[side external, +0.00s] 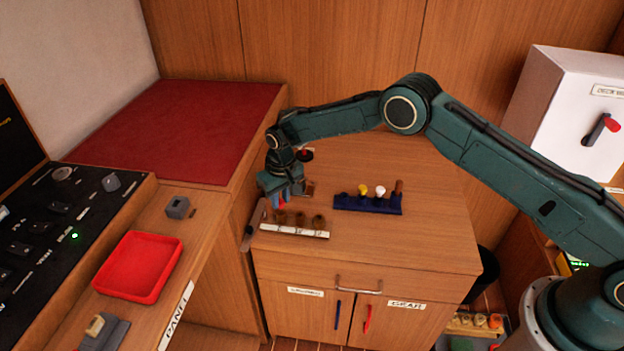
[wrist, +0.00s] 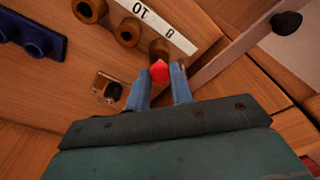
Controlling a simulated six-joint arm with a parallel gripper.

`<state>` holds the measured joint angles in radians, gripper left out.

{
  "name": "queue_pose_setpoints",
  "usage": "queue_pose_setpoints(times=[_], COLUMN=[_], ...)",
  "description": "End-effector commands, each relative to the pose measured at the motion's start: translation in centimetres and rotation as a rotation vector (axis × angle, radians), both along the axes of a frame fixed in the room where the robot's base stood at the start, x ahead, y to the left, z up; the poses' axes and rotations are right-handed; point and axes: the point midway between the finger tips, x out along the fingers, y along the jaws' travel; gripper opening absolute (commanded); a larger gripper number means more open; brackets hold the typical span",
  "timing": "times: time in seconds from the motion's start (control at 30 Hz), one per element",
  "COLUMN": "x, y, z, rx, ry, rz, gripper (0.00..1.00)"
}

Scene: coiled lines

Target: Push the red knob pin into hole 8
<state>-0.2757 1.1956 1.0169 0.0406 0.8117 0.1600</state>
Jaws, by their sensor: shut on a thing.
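My gripper (side external: 280,203) is at the left end of the white numbered strip (side external: 294,232) on the cabinet top. In the wrist view its blue fingers (wrist: 164,84) are closed around the red knob pin (wrist: 159,71). The pin's red end shows between the fingertips; the rest of it is hidden. Brown round sockets (wrist: 128,32) stand along the strip, which carries the marks 10 and 8. The red end overlaps the near edge of the socket nearest the 8 (wrist: 159,47). I cannot tell whether the pin is inside it or in front of it.
A dark blue rack (side external: 368,206) with yellow, white and brown-topped pins stands right of the strip. A small brown block with a dark knob (wrist: 108,88) is beside my fingers. A grey bar (side external: 253,226) lies left of the strip. The cabinet top is clear at right.

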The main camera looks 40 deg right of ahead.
Motion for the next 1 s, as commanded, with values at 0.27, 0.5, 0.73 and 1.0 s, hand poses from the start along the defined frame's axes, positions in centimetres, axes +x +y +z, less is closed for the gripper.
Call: queue_pose_setpoints(times=[0.27, 0.5, 0.73, 1.0], x=[0.0, 0.0, 0.0, 0.0], y=[0.0, 0.0, 0.0, 0.0], z=[-0.6, -1.1, -1.3, -1.3], rx=[0.000, 0.000, 0.000, 0.000], ry=[0.000, 0.001, 0.000, 0.000], rz=[0.000, 0.000, 0.000, 0.000], gripper=[0.00, 0.00, 0.00, 0.37])
